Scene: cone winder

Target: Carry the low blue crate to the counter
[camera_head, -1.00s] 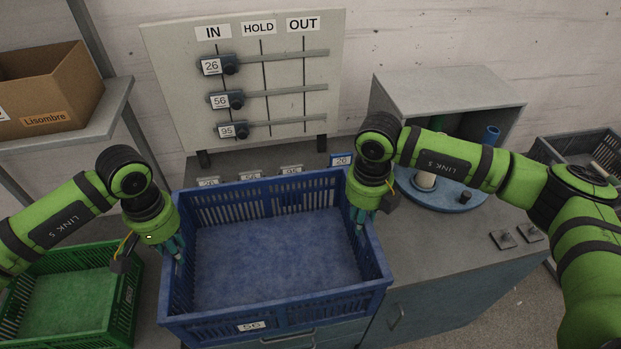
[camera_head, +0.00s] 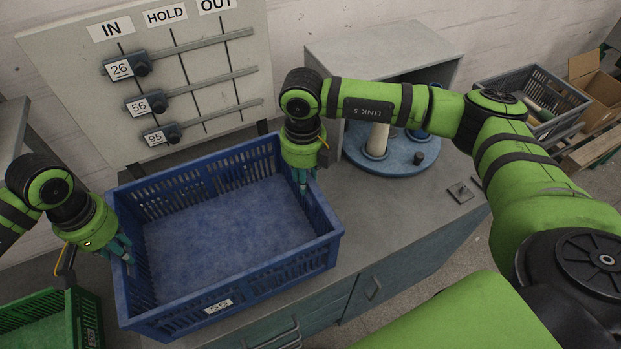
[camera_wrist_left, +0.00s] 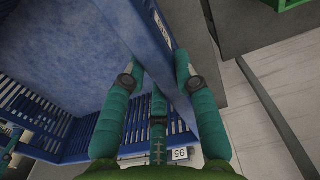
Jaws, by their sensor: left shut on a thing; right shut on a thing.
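The low blue crate (camera_head: 240,291) is empty, with slotted walls and a white label on its front. It is over the counter (camera_head: 400,215), its front near or past the counter's front edge; I cannot tell whether it touches the top. My left gripper (camera_head: 121,250) is shut on its left wall. In the left wrist view my left gripper (camera_wrist_left: 158,70) has its fingers on either side of the crate's wall (camera_wrist_left: 150,40). My right gripper (camera_head: 303,184) is shut on its right wall near the back corner.
A board (camera_head: 75,85) with numbered sliders stands behind the crate. A green crate (camera_head: 50,318) is at lower left. A grey crate (camera_head: 530,95) is at far right. Some counter right of the blue crate is clear.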

